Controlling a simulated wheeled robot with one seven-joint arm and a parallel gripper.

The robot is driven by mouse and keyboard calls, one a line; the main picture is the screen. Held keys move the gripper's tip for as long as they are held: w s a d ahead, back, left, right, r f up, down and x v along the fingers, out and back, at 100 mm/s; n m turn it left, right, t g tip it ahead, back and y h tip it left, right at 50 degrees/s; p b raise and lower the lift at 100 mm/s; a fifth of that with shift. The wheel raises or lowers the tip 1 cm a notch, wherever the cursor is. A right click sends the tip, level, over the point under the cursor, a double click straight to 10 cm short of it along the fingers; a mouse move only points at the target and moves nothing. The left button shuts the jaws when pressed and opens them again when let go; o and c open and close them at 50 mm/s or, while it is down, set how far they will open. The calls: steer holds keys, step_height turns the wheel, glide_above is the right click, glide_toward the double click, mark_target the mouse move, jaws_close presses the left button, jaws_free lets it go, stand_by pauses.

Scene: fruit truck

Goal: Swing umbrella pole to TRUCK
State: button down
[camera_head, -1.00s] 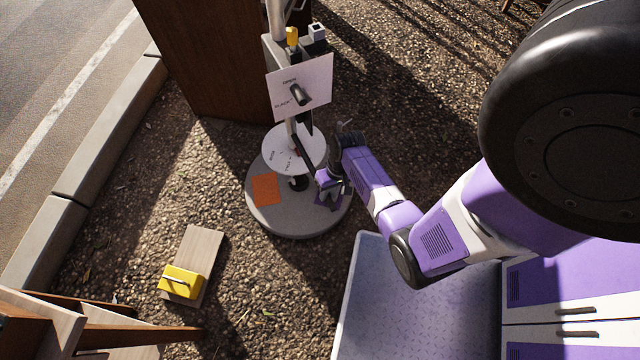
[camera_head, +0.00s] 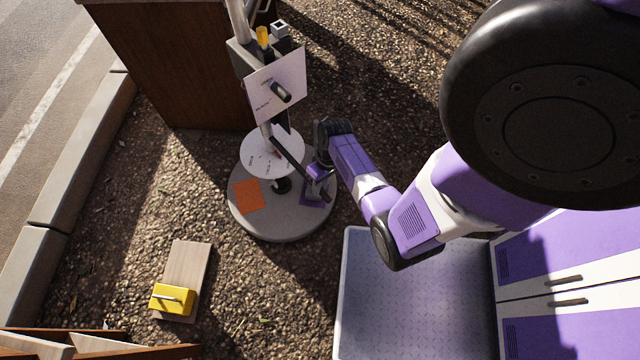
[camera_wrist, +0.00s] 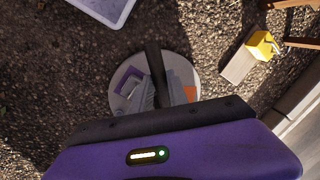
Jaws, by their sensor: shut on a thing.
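The umbrella pole (camera_head: 238,18) rises at the top of the head view, with its canopy out of frame. It stands on a round grey base (camera_head: 275,228) with an orange patch (camera_head: 248,196) on the left and a purple patch (camera_head: 312,197) on the right. A dark lever (camera_head: 289,157) slants from the pole, over a white labelled disc (camera_head: 258,150), towards the purple patch. My gripper (camera_head: 318,178) is shut on the lever's outer end, above that patch. In the wrist view, the lever (camera_wrist: 153,58) runs between the fingers (camera_wrist: 158,95). The grip itself is partly hidden.
A white sign (camera_head: 268,100) with a dark knob is on the pole. A brown wooden cabinet (camera_head: 165,75) stands behind it. A yellow block (camera_head: 172,299) sits on a board (camera_head: 188,262) at lower left.

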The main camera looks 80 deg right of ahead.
steer(key=c, duration=1.3)
jaws_free()
step_height(320, 180, up, 8)
steer(key=s+d+p, duration=0.1)
steer(key=shift+f, duration=0.15)
steer(key=shift+d, duration=0.15)
